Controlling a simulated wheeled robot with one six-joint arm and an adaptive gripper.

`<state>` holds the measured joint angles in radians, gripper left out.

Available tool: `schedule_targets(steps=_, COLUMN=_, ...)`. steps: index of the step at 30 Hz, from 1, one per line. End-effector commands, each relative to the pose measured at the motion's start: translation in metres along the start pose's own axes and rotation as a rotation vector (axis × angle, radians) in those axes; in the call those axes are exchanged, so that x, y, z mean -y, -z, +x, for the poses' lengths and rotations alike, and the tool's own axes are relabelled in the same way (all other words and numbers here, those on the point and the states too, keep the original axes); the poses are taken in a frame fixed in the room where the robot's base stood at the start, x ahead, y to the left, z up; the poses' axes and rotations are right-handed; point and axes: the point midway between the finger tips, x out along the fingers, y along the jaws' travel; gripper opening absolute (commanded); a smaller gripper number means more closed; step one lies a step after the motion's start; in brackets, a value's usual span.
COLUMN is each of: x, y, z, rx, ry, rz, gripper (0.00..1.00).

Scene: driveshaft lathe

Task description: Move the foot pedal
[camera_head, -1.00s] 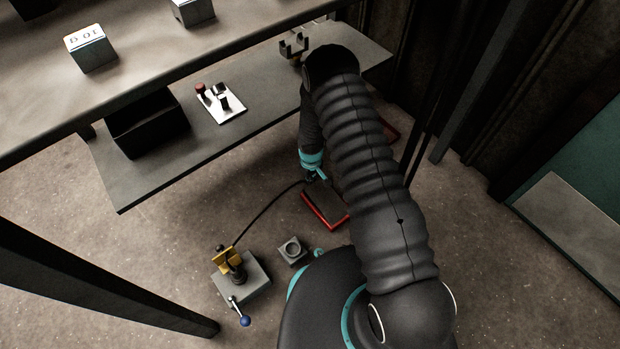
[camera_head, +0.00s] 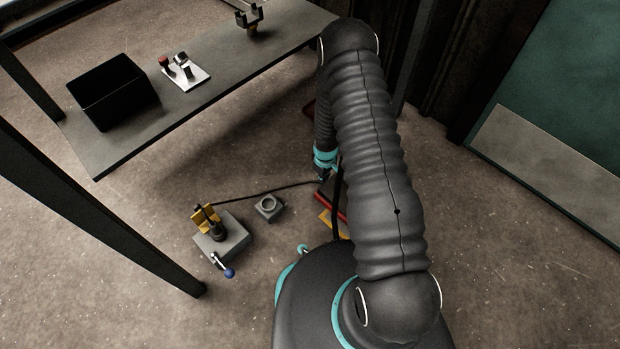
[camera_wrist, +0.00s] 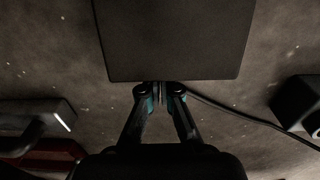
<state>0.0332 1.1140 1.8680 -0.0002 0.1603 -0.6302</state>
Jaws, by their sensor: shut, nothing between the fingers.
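The foot pedal, a dark pad with a red edge (camera_head: 331,207), is on the floor in the head view, largely hidden by my arm. In the wrist view a flat dark plate (camera_wrist: 175,40), which looks like the pedal's top, fills the upper middle. My gripper (camera_wrist: 161,92) is shut and empty, with its fingertips at the plate's near edge; whether they touch it I cannot tell. In the head view my gripper (camera_head: 321,176) is low beside the pedal, partly hidden by my arm.
A dark cable (camera_head: 262,193) runs from near the pedal to a grey lever unit (camera_head: 222,240) with a blue knob. A small grey block (camera_head: 268,207) and a yellow piece (camera_head: 326,220) are nearby. A shelf (camera_head: 115,150) with a black bin (camera_head: 112,92) stands behind. Floor at right is open.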

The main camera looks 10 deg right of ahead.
Motion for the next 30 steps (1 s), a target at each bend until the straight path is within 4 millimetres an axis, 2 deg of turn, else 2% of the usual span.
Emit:
schedule_targets(steps=6, x=-0.007, y=-0.059, z=0.0, rx=0.004, ry=0.003, rz=0.008, gripper=0.0)
schedule_targets(steps=9, x=-0.008, y=-0.078, z=0.0, rx=0.003, ry=0.002, rz=0.012, gripper=0.0)
schedule_targets(steps=12, x=-0.009, y=-0.089, z=0.0, rx=0.001, ry=0.001, rz=0.011, gripper=0.0)
schedule_targets(steps=24, x=-0.007, y=-0.089, z=0.0, rx=0.0, ry=0.0, rz=0.005, gripper=0.0)
schedule_targets(steps=30, x=-0.006, y=-0.078, z=-0.001, rx=-0.001, ry=-0.001, rz=0.004, gripper=0.0)
